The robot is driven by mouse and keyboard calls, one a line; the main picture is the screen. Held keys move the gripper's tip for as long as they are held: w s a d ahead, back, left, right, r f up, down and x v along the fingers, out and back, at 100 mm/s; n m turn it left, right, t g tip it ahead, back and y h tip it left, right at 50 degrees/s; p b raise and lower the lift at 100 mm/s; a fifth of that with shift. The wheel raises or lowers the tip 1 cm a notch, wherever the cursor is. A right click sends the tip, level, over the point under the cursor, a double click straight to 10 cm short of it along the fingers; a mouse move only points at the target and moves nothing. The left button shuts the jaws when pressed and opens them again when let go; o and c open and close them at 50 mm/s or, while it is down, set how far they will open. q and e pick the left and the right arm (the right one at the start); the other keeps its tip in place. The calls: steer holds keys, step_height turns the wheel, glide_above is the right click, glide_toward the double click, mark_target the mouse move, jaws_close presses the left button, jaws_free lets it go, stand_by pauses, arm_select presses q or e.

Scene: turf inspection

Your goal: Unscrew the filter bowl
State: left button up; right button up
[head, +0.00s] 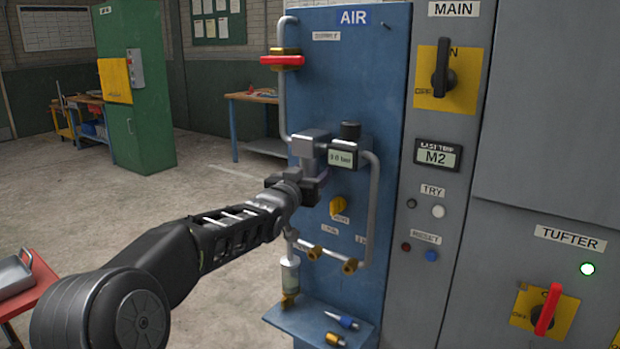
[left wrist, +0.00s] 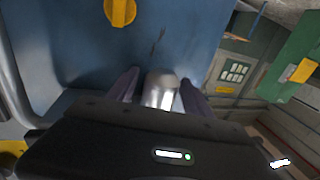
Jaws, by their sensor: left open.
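The grey filter bowl (head: 308,166) hangs under the filter head (head: 312,142) on the blue air panel. My left gripper (head: 306,188) is at the bowl and hides its lower part. In the left wrist view the silvery bowl (left wrist: 161,88) stands between the two fingers of my left gripper (left wrist: 159,92), which are open with narrow gaps showing on both sides. I cannot tell whether either finger touches it. The supply valve's red lever (head: 282,60) lies crosswise to its pipe. My right gripper is in neither view.
A small display (head: 342,158) shows bar; its first digit is unclear. Pipe (head: 372,210) runs right of the bowl, with a yellow knob (head: 337,207) below. A clear cylinder (head: 290,275) hangs lower. Grey cabinets stand right.

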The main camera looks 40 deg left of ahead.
mark_target(307, 164)
arm_select(q)
steer(key=shift+r+p, duration=0.9)
steer(key=shift+r, duration=0.6)
steer(key=shift+c, duration=0.6)
jaws_close()
steer(key=shift+c, duration=1.7)
jaws_free()
jaws_close()
